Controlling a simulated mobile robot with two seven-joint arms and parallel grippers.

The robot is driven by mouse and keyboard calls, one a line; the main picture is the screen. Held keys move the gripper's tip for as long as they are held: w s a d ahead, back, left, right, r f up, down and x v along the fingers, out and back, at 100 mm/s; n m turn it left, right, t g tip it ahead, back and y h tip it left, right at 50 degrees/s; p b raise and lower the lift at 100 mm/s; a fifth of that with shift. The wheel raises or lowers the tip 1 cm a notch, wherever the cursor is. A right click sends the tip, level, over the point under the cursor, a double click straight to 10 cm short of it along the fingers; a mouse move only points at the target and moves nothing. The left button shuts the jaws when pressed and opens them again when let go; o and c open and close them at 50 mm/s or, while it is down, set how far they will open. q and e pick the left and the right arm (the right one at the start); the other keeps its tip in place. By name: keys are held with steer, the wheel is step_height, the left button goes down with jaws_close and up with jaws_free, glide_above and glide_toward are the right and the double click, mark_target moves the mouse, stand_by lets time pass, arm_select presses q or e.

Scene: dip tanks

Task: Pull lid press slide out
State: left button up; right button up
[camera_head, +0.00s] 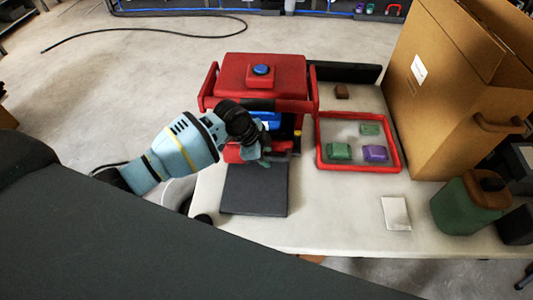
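The lid press (280,62) is a red machine with a blue button on a red block on top. It stands at the back left of the pale table. Blue parts (268,117) show inside its opening. A red part (232,153), perhaps the slide's front, shows low at the opening, mostly behind my gripper. My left gripper (263,155) is at the front of the press, reaching in from the left. Its fingers are small and overlap the press front, so I cannot tell whether they are open or touch the slide. My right gripper is not in view.
A dark flat plate (254,190) lies in front of the press. A red-rimmed tray (318,151) right of it holds green and purple blocks.

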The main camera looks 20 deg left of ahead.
arm_select(q)
steer(key=shift+w+d+f, duration=0.1)
steer(key=shift+d+f, duration=0.05)
steer(key=shift+f, duration=0.15)
steer(key=shift+c, duration=0.5)
jaws_close()
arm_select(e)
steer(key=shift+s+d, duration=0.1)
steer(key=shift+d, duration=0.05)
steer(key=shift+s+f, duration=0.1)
